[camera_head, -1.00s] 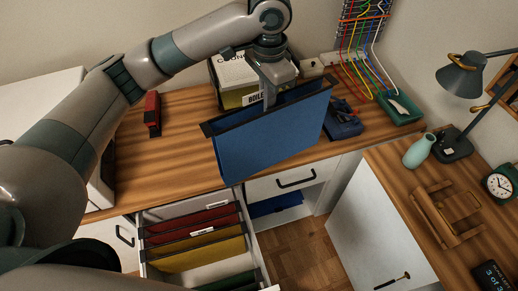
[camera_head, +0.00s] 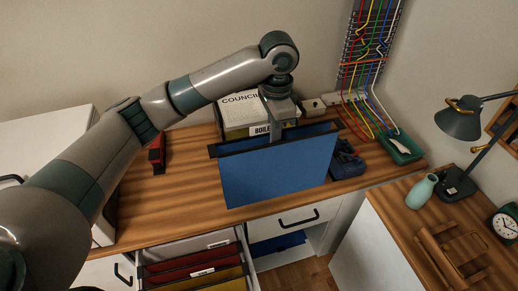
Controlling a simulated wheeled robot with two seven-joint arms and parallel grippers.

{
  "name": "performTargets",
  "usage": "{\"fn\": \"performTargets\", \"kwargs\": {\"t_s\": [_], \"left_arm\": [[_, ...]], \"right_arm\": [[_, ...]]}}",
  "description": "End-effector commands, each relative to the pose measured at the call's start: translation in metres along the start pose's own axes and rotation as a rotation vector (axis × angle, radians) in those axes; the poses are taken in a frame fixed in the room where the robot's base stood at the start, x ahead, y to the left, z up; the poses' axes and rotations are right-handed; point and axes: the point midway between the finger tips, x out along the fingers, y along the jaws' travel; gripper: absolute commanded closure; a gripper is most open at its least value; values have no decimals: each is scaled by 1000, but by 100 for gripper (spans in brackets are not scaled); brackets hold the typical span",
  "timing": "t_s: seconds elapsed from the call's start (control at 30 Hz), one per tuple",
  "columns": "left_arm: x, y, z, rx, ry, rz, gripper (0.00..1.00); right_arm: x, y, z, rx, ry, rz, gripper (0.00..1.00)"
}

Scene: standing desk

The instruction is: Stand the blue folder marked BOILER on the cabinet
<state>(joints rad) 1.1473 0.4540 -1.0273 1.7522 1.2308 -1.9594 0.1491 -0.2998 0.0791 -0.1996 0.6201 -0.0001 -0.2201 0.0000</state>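The blue folder (camera_head: 275,172) hangs upright below my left gripper (camera_head: 275,136), in front of the desk's back part. Its white BOILER tab (camera_head: 261,130) shows beside the gripper at the top edge. The gripper is shut on the folder's top edge; the fingertips are partly hidden by it. The folder's lower edge appears near the front of the wooden cabinet top (camera_head: 180,192); I cannot tell whether it touches. My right gripper is not in view.
A COUNCIL box (camera_head: 240,108) stands behind the folder. A dark blue item (camera_head: 346,162) and a green tray (camera_head: 402,146) lie to the right. A red stapler-like item (camera_head: 157,155) lies left. Below, an open drawer (camera_head: 245,262) holds red and yellow folders.

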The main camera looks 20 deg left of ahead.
Motion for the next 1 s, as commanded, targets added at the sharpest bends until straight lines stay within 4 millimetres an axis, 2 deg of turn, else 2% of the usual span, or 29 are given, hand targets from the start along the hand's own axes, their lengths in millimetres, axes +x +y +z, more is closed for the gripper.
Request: {"fn": "performTargets", "kwargs": {"t_s": [0.3, 0.43, 0.6, 1.0], "left_arm": [[32, -59, 12, -6, -2, 0, 100], [44, -76, 15, -3, -2, 0, 100], [50, -84, 16, -1, 0, -1, 100], [55, -83, 16, 0, -1, 0, 100]], "right_arm": [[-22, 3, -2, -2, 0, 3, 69], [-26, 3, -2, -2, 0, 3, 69], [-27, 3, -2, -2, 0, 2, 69], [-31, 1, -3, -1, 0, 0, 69]]}}
